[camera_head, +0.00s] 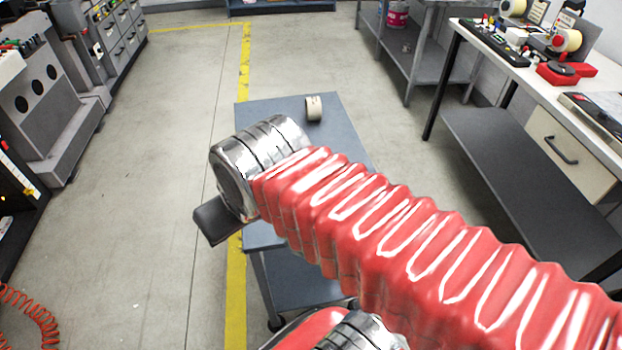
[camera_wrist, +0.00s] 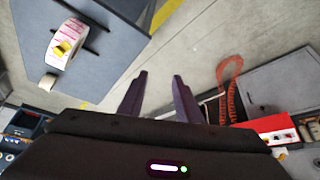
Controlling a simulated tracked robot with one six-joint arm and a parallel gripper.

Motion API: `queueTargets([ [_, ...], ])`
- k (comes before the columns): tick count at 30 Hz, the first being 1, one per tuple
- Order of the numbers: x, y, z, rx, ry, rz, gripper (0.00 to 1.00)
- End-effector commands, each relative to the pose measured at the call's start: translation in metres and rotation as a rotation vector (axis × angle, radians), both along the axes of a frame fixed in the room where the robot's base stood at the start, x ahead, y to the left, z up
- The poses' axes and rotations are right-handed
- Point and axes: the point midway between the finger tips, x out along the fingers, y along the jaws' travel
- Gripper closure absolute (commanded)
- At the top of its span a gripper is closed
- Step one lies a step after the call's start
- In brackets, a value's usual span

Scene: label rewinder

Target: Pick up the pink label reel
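A small cream roll (camera_head: 314,108) stands near the cart's far edge. A pink and white container (camera_head: 396,14) is on a grey rack at the back. A white workbench (camera_head: 520,75) with tools stands right. Grey machines (camera_head: 50,95) line the left. Floor left of the cart is clear.

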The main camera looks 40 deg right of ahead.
Motion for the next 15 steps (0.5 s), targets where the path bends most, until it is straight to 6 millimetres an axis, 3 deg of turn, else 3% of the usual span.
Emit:
queueTargets([
  [8, 0.004, -0.005, 0.000, 0.000, 0.004, -0.018, 0.54],
  [15, 0.027, -0.038, -0.004, 0.001, 0.024, -0.127, 0.39],
])
